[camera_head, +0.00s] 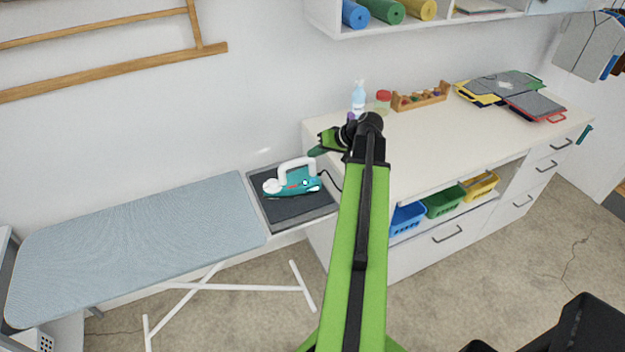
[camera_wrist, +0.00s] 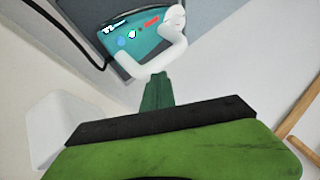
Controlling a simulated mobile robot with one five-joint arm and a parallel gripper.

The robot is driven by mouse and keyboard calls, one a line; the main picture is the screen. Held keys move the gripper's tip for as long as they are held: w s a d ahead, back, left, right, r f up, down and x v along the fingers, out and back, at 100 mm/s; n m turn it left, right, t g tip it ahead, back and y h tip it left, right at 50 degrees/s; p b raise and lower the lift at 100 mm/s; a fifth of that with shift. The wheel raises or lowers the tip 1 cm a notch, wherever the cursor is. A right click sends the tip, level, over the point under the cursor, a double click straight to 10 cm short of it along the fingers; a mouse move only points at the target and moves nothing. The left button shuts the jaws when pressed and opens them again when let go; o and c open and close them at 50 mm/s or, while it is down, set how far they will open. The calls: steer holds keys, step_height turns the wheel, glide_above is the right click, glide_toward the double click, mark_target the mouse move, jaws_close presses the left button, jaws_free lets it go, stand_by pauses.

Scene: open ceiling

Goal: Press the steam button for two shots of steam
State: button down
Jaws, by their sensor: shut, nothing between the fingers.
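A teal iron (camera_head: 295,183) with a white handle rests on the dark rest pad (camera_head: 290,208) at the right end of the ironing board. In the wrist view the iron (camera_wrist: 128,48) lies ahead of my gripper, with small marks in red, white and blue on its teal body. Which mark is the steam button I cannot tell. My gripper (camera_head: 315,152) is shut and empty, a little above and right of the iron in the head view. In the wrist view its green fingertips (camera_wrist: 157,90) point at the white handle; whether they touch it I cannot tell.
The blue ironing board (camera_head: 140,245) extends left. A white counter (camera_head: 440,140) on the right holds a spray bottle (camera_head: 358,97), a red-lidded jar (camera_head: 383,100), a wooden tray (camera_head: 420,97) and folders. A dark cord runs from the iron. A shelf hangs above.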

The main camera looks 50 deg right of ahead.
step_height(320, 180, down, 9)
steer(key=b, duration=0.8)
steer(key=shift+r, duration=0.15)
stand_by(1.4)
steer(key=shift+f+b, duration=0.35)
steer(key=shift+b, duration=0.2)
steer(key=shift+f+b, duration=0.45)
steer(key=shift+r, duration=0.1)
stand_by(0.5)
steer(key=shift+r+p, duration=0.8)
steer(key=shift+p, duration=0.1)
step_height(320, 180, up, 5)
steer(key=p, duration=0.5)
